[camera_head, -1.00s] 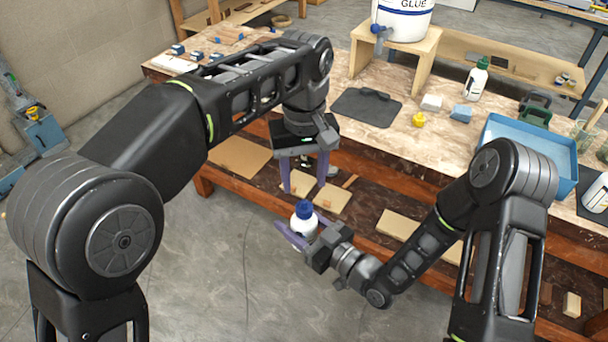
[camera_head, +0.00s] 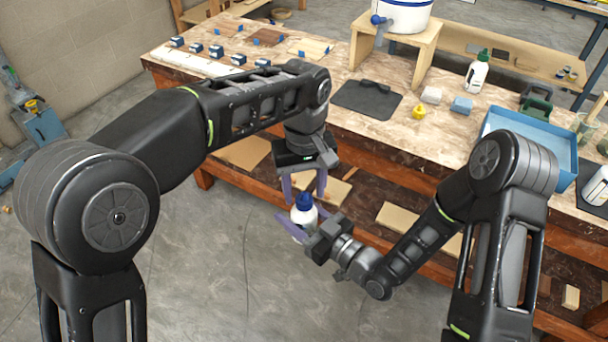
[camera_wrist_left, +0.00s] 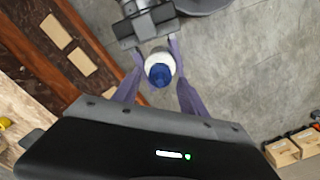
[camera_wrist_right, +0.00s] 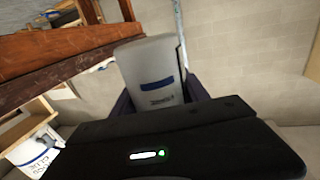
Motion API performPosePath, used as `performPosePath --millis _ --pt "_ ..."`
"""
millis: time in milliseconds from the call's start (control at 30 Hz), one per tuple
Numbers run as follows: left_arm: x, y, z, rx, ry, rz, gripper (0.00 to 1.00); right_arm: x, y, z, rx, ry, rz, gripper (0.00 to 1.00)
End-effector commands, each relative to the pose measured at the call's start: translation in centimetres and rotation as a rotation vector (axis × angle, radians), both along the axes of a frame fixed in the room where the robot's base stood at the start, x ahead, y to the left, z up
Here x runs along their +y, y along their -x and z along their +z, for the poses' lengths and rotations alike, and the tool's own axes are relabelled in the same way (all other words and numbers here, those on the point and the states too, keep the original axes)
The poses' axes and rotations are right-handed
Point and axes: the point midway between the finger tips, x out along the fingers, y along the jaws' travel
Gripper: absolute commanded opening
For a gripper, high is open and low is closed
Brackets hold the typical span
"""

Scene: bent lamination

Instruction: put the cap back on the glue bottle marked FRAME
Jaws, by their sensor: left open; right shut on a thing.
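A white bottle (camera_head: 302,217) with a blue top (camera_head: 304,200) stands roughly upright in my right gripper (camera_head: 297,228), off the bench's front edge. My right gripper is shut on its body. In the right wrist view the bottle (camera_wrist_right: 147,65) shows close up with a blue band and dark lettering too small to read; its top is hidden. My left gripper (camera_head: 305,196) is open, fingers pointing down on either side of the blue top. The left wrist view shows the blue top (camera_wrist_left: 159,75) between the spread fingers; I cannot tell whether they touch it.
The bench (camera_head: 345,135) holds a dark mat (camera_head: 366,101), a small yellow item (camera_head: 418,112), a green-capped bottle (camera_head: 477,74), a blue tray (camera_head: 560,150) and a glue bucket (camera_head: 398,14) on a wooden stand. Below is a shelf with boards. Open floor lies at left.

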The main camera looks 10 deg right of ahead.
Motion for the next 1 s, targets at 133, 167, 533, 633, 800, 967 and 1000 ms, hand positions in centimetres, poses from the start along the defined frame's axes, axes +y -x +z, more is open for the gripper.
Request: performPosePath --millis 133,167,533,633,800,967,1000 --pt "0.1 0.0 -1.6 0.001 -0.002 0.001 0.5 0.0 0.0 0.1 -0.001 -0.001 0.0 0.0" --pt "0.1 0.0 -1.7 0.001 -0.001 0.001 0.5 0.0 0.0 0.1 -0.001 -0.001 0.0 0.0" --pt "0.0 0.0 -2.0 0.0 0.0 0.001 0.48 0.0 0.0 0.1 -0.001 -0.001 0.0 0.0" --pt "0.0 0.0 -2.0 0.0 0.0 0.001 0.39 0.0 0.0 0.1 -0.001 -0.001 0.0 0.0" --pt "0.0 0.0 -2.0 0.0 0.0 0.001 0.25 0.0 0.0 0.1 -0.001 -0.001 0.0 0.0" --pt "0.0 0.0 -2.0 0.0 0.0 0.001 0.12 0.0 0.0 0.1 -0.001 -0.001 0.0 0.0" --pt "0.0 0.0 -2.0 0.0 0.0 0.001 0.09 0.0 0.0 0.1 -0.001 -0.001 0.0 0.0"
